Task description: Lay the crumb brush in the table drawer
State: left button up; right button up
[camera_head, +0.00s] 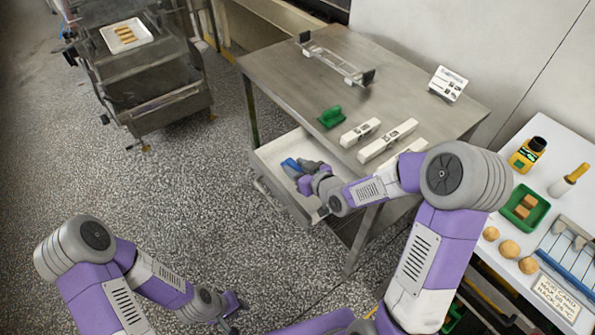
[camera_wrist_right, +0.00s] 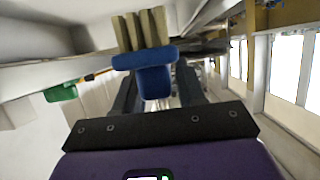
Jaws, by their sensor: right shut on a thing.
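The crumb brush, blue with beige bristles, shows in the right wrist view (camera_wrist_right: 155,75), between my right gripper's fingers (camera_wrist_right: 155,98). In the head view the brush (camera_head: 290,165) is a blue shape at the tip of my right gripper (camera_head: 303,170). That gripper is shut on it, over the open table drawer (camera_head: 268,158). I cannot tell whether the brush touches the drawer floor. The drawer is pulled out from the steel table (camera_head: 395,85); my right arm hides part of it. My left gripper (camera_head: 235,304) is low over the floor, away from the table; its jaws are unclear.
On the table are a green tool (camera_head: 331,117), white bars (camera_head: 388,141), a wire frame (camera_head: 336,61) and a small sign (camera_head: 448,83). A side bench (camera_head: 550,150) at the right holds a bottle, a green tray and round items. Floor left of the drawer is clear.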

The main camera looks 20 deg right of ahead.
jog(key=shift+f, duration=0.45)
jog(key=shift+r, duration=0.15)
jog(key=shift+f+b, duration=0.65)
jog(key=shift+b, duration=0.15)
jog(key=o, duration=1.1)
jog(key=shift+r, duration=0.15)
